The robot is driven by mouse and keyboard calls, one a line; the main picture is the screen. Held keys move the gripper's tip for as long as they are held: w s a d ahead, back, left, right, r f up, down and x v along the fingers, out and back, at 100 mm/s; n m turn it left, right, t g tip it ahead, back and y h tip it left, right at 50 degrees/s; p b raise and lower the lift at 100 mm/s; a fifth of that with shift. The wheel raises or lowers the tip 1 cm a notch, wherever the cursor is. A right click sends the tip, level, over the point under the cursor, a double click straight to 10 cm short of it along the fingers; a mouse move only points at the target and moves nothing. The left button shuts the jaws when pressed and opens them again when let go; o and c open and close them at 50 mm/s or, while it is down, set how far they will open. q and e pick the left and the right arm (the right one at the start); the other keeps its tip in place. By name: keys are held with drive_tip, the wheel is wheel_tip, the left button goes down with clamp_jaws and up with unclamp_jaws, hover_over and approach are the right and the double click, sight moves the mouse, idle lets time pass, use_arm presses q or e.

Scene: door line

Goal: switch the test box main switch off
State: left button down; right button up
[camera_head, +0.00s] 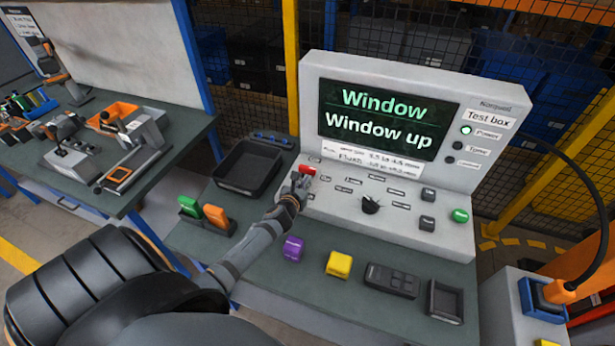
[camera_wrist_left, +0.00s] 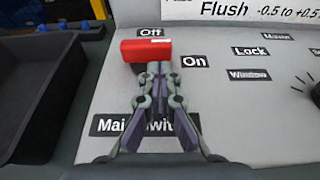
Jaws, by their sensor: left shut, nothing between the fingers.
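The test box (camera_head: 400,75) is a light grey console with a lit screen reading "Window / Window up". The lamp beside "Power" (camera_head: 466,130) is green. Its red main switch (camera_head: 307,169) is at the panel's left; the left wrist view shows the red handle (camera_wrist_left: 146,49) just below "Off" and up-left of "On". "Main switch" lettering is partly hidden by my fingers. My left gripper (camera_head: 298,181) is shut and empty, its tips (camera_wrist_left: 158,68) at the handle's lower edge. Contact cannot be told for sure. My right gripper is not in view.
A black knob (camera_head: 370,204) and a green button (camera_head: 460,215) are on the panel. A black tray (camera_head: 247,168) lies left of the box. Purple (camera_head: 293,248) and yellow (camera_head: 339,264) blocks and a dark keypad (camera_head: 391,280) lie in front.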

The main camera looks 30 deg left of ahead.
use_arm(q)
drive_tip(key=shift+w+a, duration=0.15)
drive_tip(key=shift+w, duration=0.6)
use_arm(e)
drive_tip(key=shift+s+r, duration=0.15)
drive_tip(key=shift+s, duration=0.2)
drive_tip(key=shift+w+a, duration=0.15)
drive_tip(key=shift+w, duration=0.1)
use_arm(q)
drive_tip(key=shift+w+n+y+b, duration=0.1)
drive_tip(key=shift+n+y+b, duration=0.3)
drive_tip(key=shift+y, duration=0.1)
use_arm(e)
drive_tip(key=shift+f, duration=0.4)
